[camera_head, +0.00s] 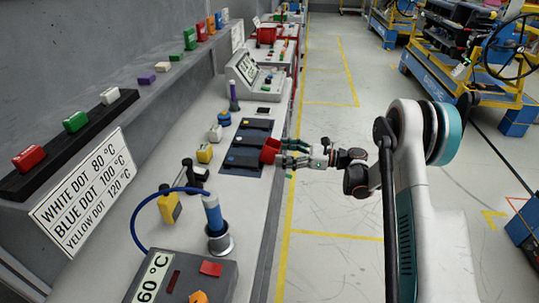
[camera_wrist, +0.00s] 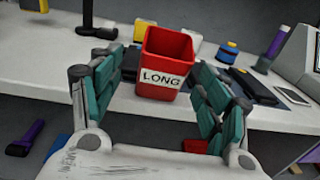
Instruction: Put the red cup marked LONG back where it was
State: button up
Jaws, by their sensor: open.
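The red cup (camera_wrist: 163,50) has a white label reading LONG facing the wrist camera. It appears upright, with its opening up, in the wrist view. In the head view the cup (camera_head: 268,152) is at the front edge of the dark pads (camera_head: 240,158) on the grey counter. My gripper (camera_head: 284,157) reaches in from the right, close to the cup. In the wrist view my gripper (camera_wrist: 157,72) is open, its green-padded fingers on either side of the cup. I cannot tell whether a finger touches it or how it is supported.
A yellow-and-white block (camera_head: 204,153), a blue round piece (camera_head: 224,118) and a purple cylinder (camera_head: 234,97) stand near the pads. A blue cylinder in a metal holder (camera_head: 218,242) stands nearer. Several coloured blocks line the upper ledge. The floor aisle right of the counter is clear.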

aim_at(269, 149)
jog(key=shift+b+x, duration=1.1)
jog(key=shift+x, duration=1.65)
jog(key=shift+w+d+r, duration=0.1)
jog(key=shift+w+r, duration=0.1)
jog(key=shift+c, duration=0.6)
jog(key=c, duration=1.2)
jog(key=shift+r, duration=0.1)
